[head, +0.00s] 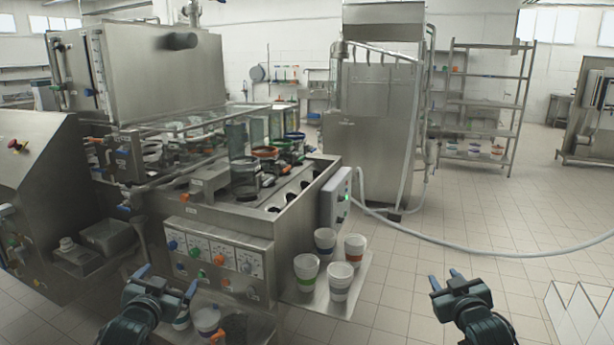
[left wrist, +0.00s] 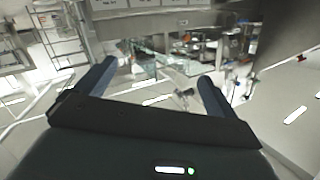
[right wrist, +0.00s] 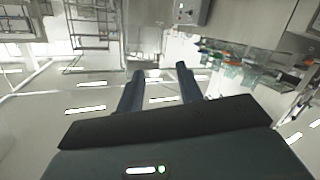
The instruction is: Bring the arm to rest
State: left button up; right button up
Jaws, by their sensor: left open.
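My left gripper (head: 168,279) is at the lower left of the head view, in front of the machine's front panel. Its two fingers are spread wide with nothing between them, also in the left wrist view (left wrist: 158,75). My right gripper (head: 446,278) is at the lower right of the head view, over open floor and apart from the shelf of cups. Its fingers stand apart and empty, with a narrower gap in the right wrist view (right wrist: 160,72).
The steel cup filler (head: 230,215) fills the left and middle. Several cups (head: 340,281) stand on its side shelf (head: 325,303), between my grippers. More cups (head: 207,320) stand low near my left gripper. A hose (head: 480,249) crosses the tiled floor. The right floor is mostly clear.

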pick_arm(q)
jog(key=s+d+f+g+h, duration=0.1)
jog(key=s+d+f, duration=0.4)
jog(key=s+f, duration=0.25)
jog(key=s+d+f+g+h, duration=0.1)
jog(key=s+d+f+g, duration=0.1)
jog(key=s+d+f, duration=0.45)
pick_arm(e)
jog(key=s+a+f+g+y, duration=0.1)
jog(key=s+a+f, duration=0.4)
jog(key=s+f, duration=0.25)
jog(key=s+a+f+g+y, duration=0.1)
jog(key=s+a+f+g, duration=0.1)
jog(key=s+a+f, duration=0.45)
pick_arm(q)
jog(key=s+d+f+g+h, duration=0.1)
jog(key=s+d+f, duration=0.1)
jog(key=s, duration=0.8)
jog(key=s+d+f+g+h, duration=0.1)
jog(key=s+d+f, duration=0.1)
jog(key=s, duration=0.9)
jog(key=shift+d, duration=0.75)
pick_arm(e)
jog(key=s+a+f+g+y, duration=0.1)
jog(key=s+a+f, duration=0.1)
jog(key=s, duration=0.8)
jog(key=s+a+f+g+y, duration=0.1)
jog(key=s+a+f, duration=0.1)
jog(key=s, duration=0.9)
jog(key=shift+a, duration=0.75)
